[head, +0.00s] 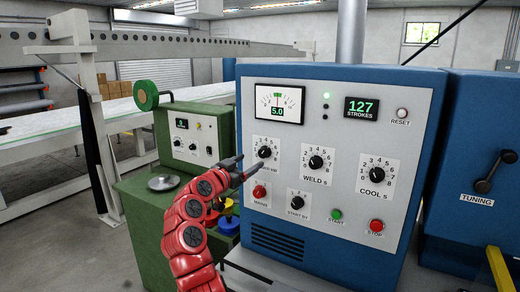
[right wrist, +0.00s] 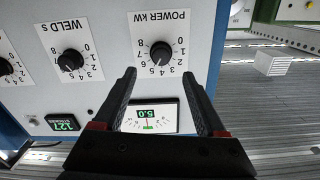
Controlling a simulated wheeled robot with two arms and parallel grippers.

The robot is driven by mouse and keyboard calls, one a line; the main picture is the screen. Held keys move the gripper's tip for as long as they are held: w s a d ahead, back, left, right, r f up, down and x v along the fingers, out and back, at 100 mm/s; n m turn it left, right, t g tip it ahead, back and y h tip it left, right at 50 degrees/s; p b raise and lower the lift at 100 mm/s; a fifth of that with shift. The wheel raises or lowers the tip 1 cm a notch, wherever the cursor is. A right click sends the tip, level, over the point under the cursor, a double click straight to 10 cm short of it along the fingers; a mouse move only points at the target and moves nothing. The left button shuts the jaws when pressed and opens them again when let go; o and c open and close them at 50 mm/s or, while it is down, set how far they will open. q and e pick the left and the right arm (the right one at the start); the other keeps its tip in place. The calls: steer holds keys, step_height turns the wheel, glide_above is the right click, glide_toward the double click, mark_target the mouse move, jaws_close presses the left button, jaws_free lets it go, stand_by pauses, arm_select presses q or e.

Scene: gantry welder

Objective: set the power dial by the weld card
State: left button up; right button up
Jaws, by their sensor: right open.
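The power dial (head: 264,152) is a black knob on the grey welder panel, with a numbered scale around it. In the right wrist view the POWER kW dial (right wrist: 160,53) appears upside down, just beyond the fingertips. My right gripper (head: 251,161) is open and empty in front of the dial, its fingers covering part of the label in the head view. In the right wrist view the gripper (right wrist: 159,74) has its two fingers apart, not around the knob. The meter (head: 277,103) reads 5.0. I see no weld card. My left gripper is out of view.
The WELD s dial (head: 316,162) and COOL s dial (head: 375,174) sit to the right. Below are the red MAINS button (head: 259,191), START BY knob (head: 298,202), green START (head: 336,214) and red STOP (head: 376,225). A green cabinet (head: 160,215) stands at left.

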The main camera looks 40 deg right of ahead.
mark_target(262, 154)
steer(key=p+x, duration=0.2)
steer(key=x, duration=0.4)
steer(key=shift+d+r, duration=0.1)
steer(key=shift+d, duration=0.1)
steer(key=shift+w+d, duration=0.3)
steer(key=shift+d, duration=0.25)
jaws_close()
